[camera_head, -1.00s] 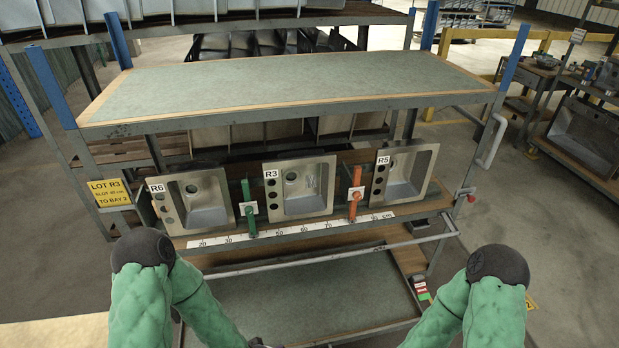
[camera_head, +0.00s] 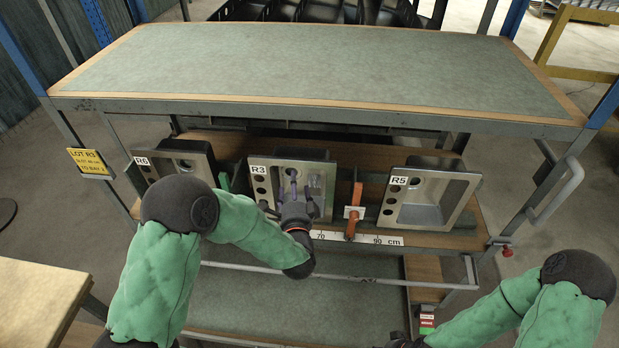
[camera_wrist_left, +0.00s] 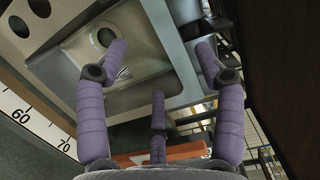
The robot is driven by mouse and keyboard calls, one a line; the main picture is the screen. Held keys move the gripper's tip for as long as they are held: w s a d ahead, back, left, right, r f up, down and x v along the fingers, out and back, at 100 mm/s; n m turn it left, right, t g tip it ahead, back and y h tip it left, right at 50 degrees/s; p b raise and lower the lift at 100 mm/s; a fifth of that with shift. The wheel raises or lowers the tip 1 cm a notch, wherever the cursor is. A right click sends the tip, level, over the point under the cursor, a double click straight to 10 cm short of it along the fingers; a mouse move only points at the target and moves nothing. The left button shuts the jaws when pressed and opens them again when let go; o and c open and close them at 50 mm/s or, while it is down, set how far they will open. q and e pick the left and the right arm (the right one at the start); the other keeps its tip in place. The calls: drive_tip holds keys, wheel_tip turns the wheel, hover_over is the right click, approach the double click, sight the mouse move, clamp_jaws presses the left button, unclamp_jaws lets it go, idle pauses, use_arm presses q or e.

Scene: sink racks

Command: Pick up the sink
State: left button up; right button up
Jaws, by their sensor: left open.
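The steel sink labelled R3 (camera_head: 325,182) leans upright in the middle of the shelf below the tabletop, between sinks R6 (camera_head: 199,162) and R5 (camera_head: 432,197). My left gripper (camera_head: 294,190) is in front of R3 and covers part of its lower middle. In the left wrist view its purple fingers (camera_wrist_left: 160,70) are spread open, with a steel sink (camera_wrist_left: 75,50) close beyond them. Whether they touch it I cannot tell. My right gripper (camera_head: 400,341) is only a dark bit at the bottom edge; its fingers are hidden.
A green divider (camera_head: 224,182) and an orange divider (camera_head: 354,210) stand on either side of R3. A centimetre scale (camera_head: 388,240) runs along the shelf front. The tabletop (camera_head: 300,70) overhangs the sinks and is bare. A yellow sign (camera_head: 89,162) reads LOT R3.

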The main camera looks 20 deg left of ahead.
sight(293, 166)
use_arm(q)
drive_tip(key=b+x, duration=0.1)
drive_tip(key=x, duration=0.4)
drive_tip(key=shift+w+a, duration=0.2)
drive_tip(key=b+x, duration=0.2)
drive_tip(key=x, duration=0.2)
drive_tip(key=shift+d, duration=0.1)
drive_tip(key=shift+w+a, duration=0.25)
drive_tip(key=shift+w, duration=0.2)
drive_tip(key=shift+r, duration=0.1)
clamp_jaws()
drive_tip(key=shift+w+r, duration=0.1)
drive_tip(key=shift+r, duration=0.1)
